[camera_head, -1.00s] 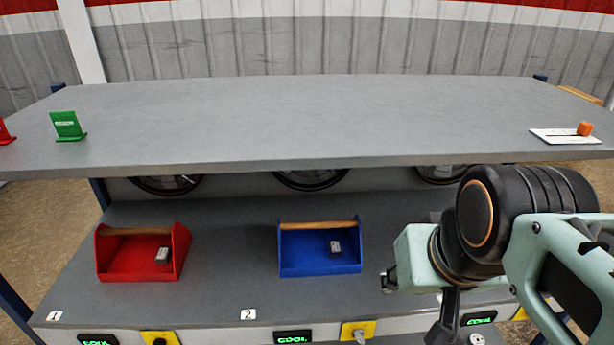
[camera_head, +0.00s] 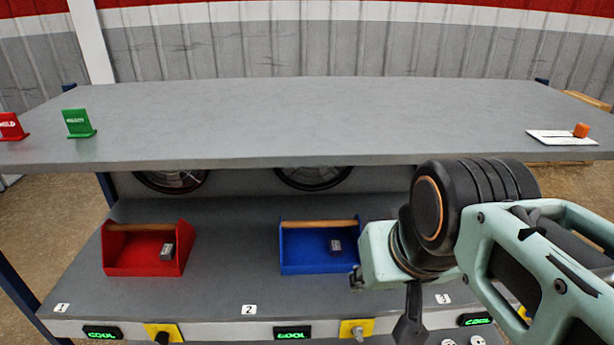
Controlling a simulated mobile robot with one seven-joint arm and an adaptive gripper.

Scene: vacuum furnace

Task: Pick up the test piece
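A small dark grey block with a light label (camera_head: 168,250) lies in the red tray (camera_head: 128,268) at lower left. A similar dark block (camera_head: 335,246) lies in the blue tray (camera_head: 300,266), near its right side. Which of them is the test piece, I cannot tell. My gripper (camera_head: 408,330) shows only in part as a dark grey piece below my wrist, at the bottom edge, right of the blue tray. My wrist is close to that tray's right side. The fingertips are not clearly seen, and nothing held is visible.
The upper shelf (camera_head: 320,120) overhangs the trays' back and is mostly clear. It bears a red sign (camera_head: 11,127), a green sign (camera_head: 78,123), and a white card (camera_head: 555,138) with an orange block (camera_head: 581,130). Front displays (camera_head: 293,333) read COOL. Shelf between trays is free.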

